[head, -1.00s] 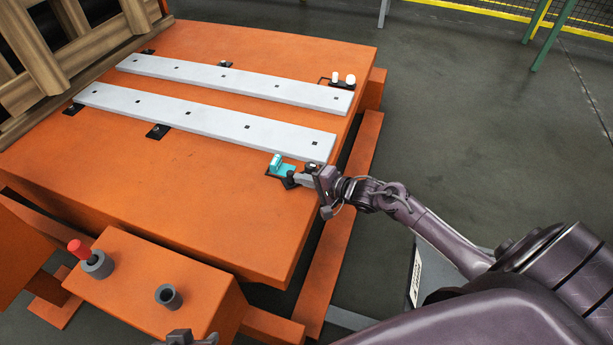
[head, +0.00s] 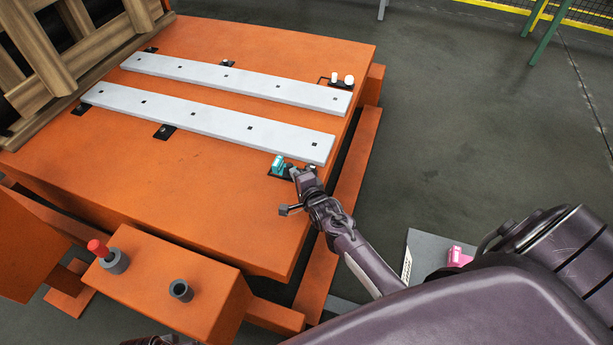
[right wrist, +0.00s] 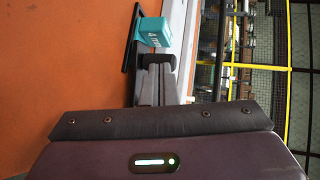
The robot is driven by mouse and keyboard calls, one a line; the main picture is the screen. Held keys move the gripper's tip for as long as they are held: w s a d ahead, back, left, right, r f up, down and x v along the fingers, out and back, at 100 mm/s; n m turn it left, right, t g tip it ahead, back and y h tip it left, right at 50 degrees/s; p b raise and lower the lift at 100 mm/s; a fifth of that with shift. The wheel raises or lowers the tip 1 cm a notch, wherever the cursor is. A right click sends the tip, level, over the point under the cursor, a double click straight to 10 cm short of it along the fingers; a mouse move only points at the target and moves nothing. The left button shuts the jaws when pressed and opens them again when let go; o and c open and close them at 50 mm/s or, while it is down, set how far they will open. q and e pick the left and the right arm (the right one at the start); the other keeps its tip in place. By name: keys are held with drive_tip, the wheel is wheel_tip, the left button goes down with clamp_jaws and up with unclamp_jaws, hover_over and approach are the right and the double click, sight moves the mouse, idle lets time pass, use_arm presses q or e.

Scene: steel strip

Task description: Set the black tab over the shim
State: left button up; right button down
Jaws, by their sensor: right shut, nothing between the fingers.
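A teal block (head: 277,164) stands at the right front corner of the orange table, near the end of the front pale steel strip (head: 205,121). It also shows in the right wrist view (right wrist: 154,32). Black tab pieces (head: 287,172) lie beside it; the right wrist view shows a dark flat edge (right wrist: 132,38) along its left side. I cannot clearly tell a separate shim. My right gripper (head: 296,172) is shut and empty, its fingertips (right wrist: 157,62) close to the block and black pieces; contact is unclear. A dark part at the bottom edge may be my left gripper (head: 160,340).
A second strip (head: 235,83) lies behind the first, with black tabs (head: 164,132) along the edges. A wooden rack (head: 60,50) closes the left. The orange front box (head: 150,270) bears a red-topped post (head: 98,248).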

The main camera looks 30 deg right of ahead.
drive_tip(key=shift+w+m+h, duration=0.3)
drive_tip(key=shift+m+h, duration=0.3)
drive_tip(key=shift+h, duration=0.1)
use_arm(q)
drive_tip(key=shift+f, duration=0.45)
use_arm(e)
drive_tip(key=shift+w, duration=0.35)
